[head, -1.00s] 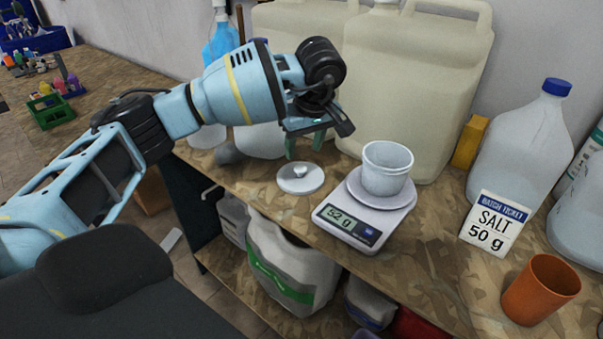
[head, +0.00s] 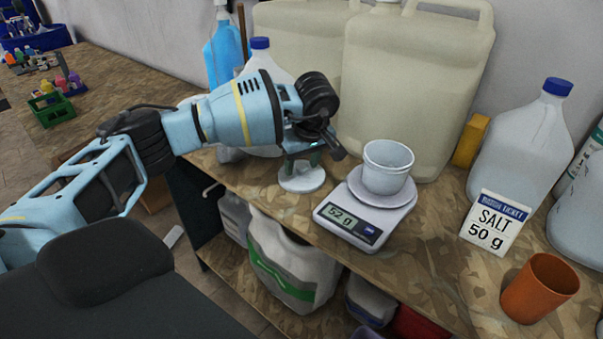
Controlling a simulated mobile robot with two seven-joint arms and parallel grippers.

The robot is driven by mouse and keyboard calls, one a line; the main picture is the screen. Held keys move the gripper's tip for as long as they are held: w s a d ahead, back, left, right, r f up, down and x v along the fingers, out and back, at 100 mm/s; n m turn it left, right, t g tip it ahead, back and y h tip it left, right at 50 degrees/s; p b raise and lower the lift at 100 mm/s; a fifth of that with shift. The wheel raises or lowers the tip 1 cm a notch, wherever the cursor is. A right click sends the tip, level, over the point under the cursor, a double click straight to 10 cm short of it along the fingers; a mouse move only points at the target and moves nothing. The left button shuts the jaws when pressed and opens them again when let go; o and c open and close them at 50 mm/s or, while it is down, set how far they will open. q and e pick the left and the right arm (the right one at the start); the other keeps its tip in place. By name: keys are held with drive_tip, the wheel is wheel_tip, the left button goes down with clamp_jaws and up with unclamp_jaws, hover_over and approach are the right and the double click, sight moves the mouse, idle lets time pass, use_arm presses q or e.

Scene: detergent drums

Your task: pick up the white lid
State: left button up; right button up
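The white lid (head: 302,180) is a round disc lying on the wooden worktop, left of the scale. Its knob is hidden now behind my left gripper (head: 301,163). The gripper points down right over the lid, with its fingertips at the lid's top. I cannot tell whether the fingers are apart or closed on the knob. My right gripper is not in view.
A white cup (head: 387,168) stands on a kitchen scale (head: 352,222) reading 52 g, close right of the lid. Large cream canisters (head: 415,90) stand behind. A card (head: 495,224) reads SALT 50 g. An orange cup (head: 540,288) stands at the front right.

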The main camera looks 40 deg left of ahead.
sight(299, 166)
use_arm(q)
drive_tip(key=c, duration=1)
drive_tip(key=shift+r, duration=0.8)
drive_tip(key=shift+v, duration=1)
drive_tip(key=s+d, duration=0.2)
drive_tip(key=s, duration=0.2)
drive_tip(key=s+d+r, duration=0.1)
drive_tip(key=s+d, duration=0.1)
drive_tip(key=s, duration=0.3)
drive_tip(key=s+d, duration=0.2)
drive_tip(key=s, duration=0.3)
drive_tip(key=shift+s+r+b, duration=0.25)
drive_tip(key=shift+b, duration=0.05)
drive_tip(key=shift+f, duration=0.1)
